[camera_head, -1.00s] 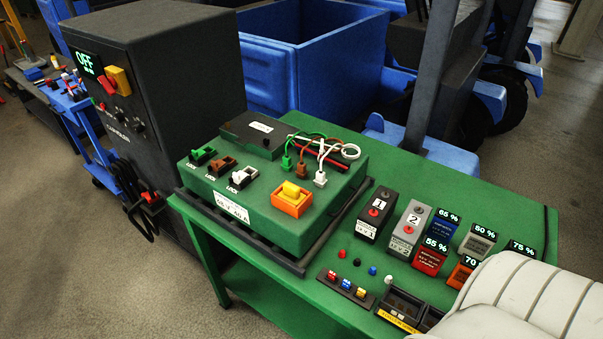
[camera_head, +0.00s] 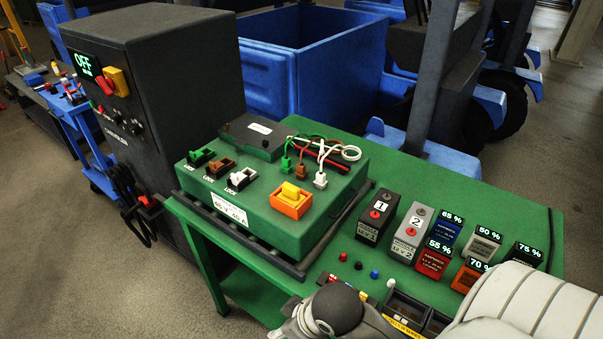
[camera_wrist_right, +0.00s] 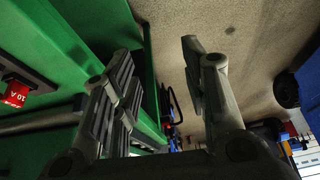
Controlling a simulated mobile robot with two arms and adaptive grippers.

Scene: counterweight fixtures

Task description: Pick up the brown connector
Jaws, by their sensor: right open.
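The brown connector (camera_head: 301,171) is a small plug on a brown cable on top of the green battery box (camera_head: 262,205). It stands between the green connector (camera_head: 286,164) and the white connector (camera_head: 320,180). My right gripper (camera_wrist_right: 158,55) shows in the right wrist view with its fingers apart and nothing between them. It is beside the green table's edge, with floor beyond, and the brown connector does not show there. In the head view, only links of my arm show at the bottom right, away from the connector. My left gripper is out of view.
The box top also holds green (camera_head: 201,157), brown (camera_head: 220,167) and white (camera_head: 241,179) lock sockets, and an orange switch (camera_head: 291,199). Modules 1 (camera_head: 377,215) and 2 (camera_head: 411,232) stand to the right. A dark charger cabinet (camera_head: 170,70) reading OFF stands at left.

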